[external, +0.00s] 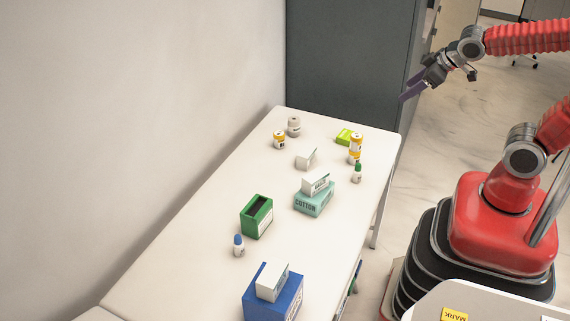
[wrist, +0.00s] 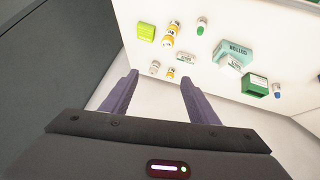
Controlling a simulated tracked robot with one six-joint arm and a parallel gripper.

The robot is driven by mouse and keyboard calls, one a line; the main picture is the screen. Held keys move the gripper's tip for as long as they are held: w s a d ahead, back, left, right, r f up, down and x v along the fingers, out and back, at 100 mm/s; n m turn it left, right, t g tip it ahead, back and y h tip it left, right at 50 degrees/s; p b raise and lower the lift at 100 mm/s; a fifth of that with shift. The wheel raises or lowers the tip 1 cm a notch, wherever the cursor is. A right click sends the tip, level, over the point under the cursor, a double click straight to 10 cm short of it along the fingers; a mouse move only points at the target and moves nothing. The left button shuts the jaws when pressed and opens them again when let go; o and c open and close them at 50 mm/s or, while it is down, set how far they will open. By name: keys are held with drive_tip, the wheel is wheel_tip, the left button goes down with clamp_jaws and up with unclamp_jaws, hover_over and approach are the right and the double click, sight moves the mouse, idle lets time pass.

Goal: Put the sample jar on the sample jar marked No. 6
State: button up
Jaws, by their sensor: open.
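Several small white sample jars stand on the long white table. One yellow-banded jar (external: 279,140) is near the far left end, beside a grey-topped jar (external: 293,127). At the far right edge, a yellow-banded jar (external: 356,141) appears to sit on top of another (external: 354,157); the pair also shows in the wrist view (wrist: 170,34). The jar numbers are too small to read, so I cannot tell which is No. 6. My gripper (external: 406,95) is open and empty, in the air beyond the table's far right corner. In the wrist view its fingers (wrist: 159,76) are apart.
A lime box (external: 344,136), small white box (external: 306,158), green-capped bottle (external: 357,172), teal cotton box (external: 314,203) with a white box on it, green box (external: 257,216), blue-capped bottle (external: 238,245) and blue box (external: 274,296) stand on the table (external: 190,255). A grey cabinet (external: 345,60) stands behind.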

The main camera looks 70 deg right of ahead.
drive_tip(key=s+a+g+y, duration=0.1)
drive_tip(key=s+a+y, duration=0.2)
drive_tip(key=s+a, duration=0.6)
drive_tip(key=shift+a+r+g, duration=0.15)
drive_tip(key=shift+g, duration=0.15)
idle(0.6)
